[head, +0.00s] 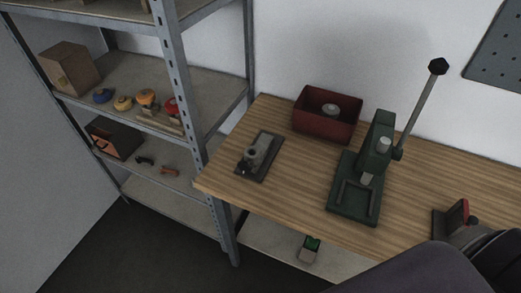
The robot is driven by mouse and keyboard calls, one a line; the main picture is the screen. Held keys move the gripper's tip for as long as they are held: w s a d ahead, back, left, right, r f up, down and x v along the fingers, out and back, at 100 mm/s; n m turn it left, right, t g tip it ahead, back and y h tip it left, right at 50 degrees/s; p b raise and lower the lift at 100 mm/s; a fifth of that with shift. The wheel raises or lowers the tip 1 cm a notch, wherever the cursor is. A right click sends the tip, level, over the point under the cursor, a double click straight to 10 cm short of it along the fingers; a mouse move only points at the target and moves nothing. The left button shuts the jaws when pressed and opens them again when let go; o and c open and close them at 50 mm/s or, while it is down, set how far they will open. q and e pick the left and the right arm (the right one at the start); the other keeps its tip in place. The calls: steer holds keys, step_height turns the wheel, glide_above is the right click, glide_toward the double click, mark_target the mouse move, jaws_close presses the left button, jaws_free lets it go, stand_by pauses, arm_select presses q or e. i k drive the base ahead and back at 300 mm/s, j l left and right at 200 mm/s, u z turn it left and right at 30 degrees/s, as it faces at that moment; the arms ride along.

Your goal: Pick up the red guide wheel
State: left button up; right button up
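The red guide wheel (171,105) is on the upper middle board of the metal shelf at the left, close to the front post. It is small and partly hidden by a light brown item and the post. An orange wheel (146,96), a yellow wheel (123,103) and a blue wheel (103,96) sit in a row to its left. Neither of my grippers shows in the head view.
A cardboard box (69,68) stands left of the wheels. The shelf post (184,100) rises before them. The wooden bench (290,185) at the right carries a red bin (312,121), a green lever press (368,165) and a dark fixture (261,156).

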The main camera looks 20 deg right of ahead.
mark_target(170, 105)
steer(key=i+j+z, duration=0.1)
steer(key=i+j, duration=0.2)
steer(key=i+j+z, duration=0.1)
steer(key=i+j, duration=0.15)
steer(key=j, duration=0.3)
steer(key=i+j+z, duration=0.1)
steer(key=i+j, duration=0.15)
steer(key=j, duration=0.15)
